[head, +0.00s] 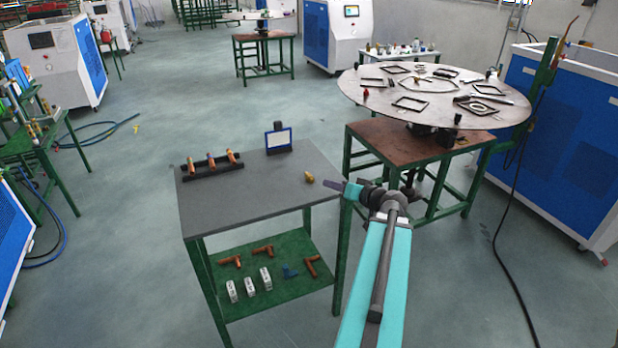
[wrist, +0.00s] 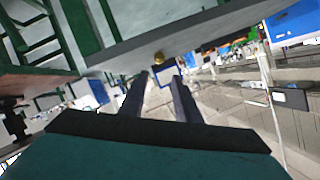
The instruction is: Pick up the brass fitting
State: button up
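The brass fitting (head: 309,178) lies on the right part of the grey table top (head: 243,200), near its right edge. It is small in the wrist view, where the brass fitting (wrist: 158,58) shows just beyond and between the fingertips. My gripper (head: 342,187) is to the right of the fitting in the head view, at about table-top height, apart from it. In the wrist view my gripper (wrist: 161,78) has its two dark fingers spread with a gap between them and nothing held.
A black rack with copper fittings (head: 213,163) and a small framed screen (head: 278,138) stand on the same table. The green lower shelf (head: 265,298) holds copper elbows and white parts. A round table (head: 435,98) stands to the right.

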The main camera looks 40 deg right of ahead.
jog(key=shift+d, duration=0.1)
jog(key=p, duration=0.2)
send_near(312, 177)
jog(key=x, duration=0.2)
jog(key=shift+w+d, duration=0.15)
jog(key=shift+w, duration=0.15)
jog(key=shift+w+f, duration=0.4)
jog(key=shift+w, duration=0.3)
jog(key=shift+d+p, duration=0.1)
jog(key=shift+p, duration=0.2)
